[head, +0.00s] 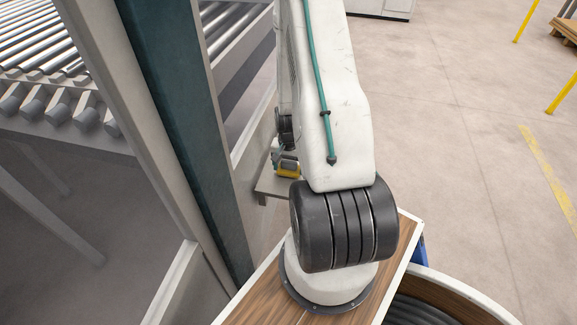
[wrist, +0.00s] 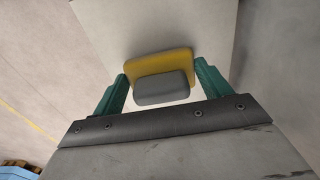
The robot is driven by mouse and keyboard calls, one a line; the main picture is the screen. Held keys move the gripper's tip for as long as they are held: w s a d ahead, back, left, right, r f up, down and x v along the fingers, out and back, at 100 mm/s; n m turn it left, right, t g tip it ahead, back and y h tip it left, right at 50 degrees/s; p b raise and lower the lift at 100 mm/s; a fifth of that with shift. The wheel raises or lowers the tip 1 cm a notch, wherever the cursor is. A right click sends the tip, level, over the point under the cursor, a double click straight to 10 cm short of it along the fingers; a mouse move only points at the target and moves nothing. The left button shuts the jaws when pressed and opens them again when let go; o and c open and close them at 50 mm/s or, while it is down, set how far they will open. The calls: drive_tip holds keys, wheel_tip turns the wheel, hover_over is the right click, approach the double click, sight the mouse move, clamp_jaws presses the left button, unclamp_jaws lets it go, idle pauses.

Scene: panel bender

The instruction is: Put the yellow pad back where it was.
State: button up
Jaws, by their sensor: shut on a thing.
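The yellow pad (wrist: 160,62) shows in the wrist view between the green fingers of my gripper (wrist: 161,80), with a grey block (wrist: 162,88) against its near side. The fingers are shut on the pad from its left and right. In the head view a small part of the yellow pad (head: 287,173) shows just left of my arm, over a small pale stand (head: 268,187). My arm hides most of the gripper there. I cannot tell whether the pad touches the surface below it.
A roller conveyor (head: 45,70) is at the upper left. A tall grey and dark teal machine frame (head: 175,110) stands close to the left of my arm. Open concrete floor (head: 460,130) lies to the right, with yellow posts (head: 525,20) at the far right.

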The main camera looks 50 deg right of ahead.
drive_tip(key=shift+f, duration=0.45)
drive_tip(key=o, duration=0.9)
drive_tip(key=shift+r, duration=3.9)
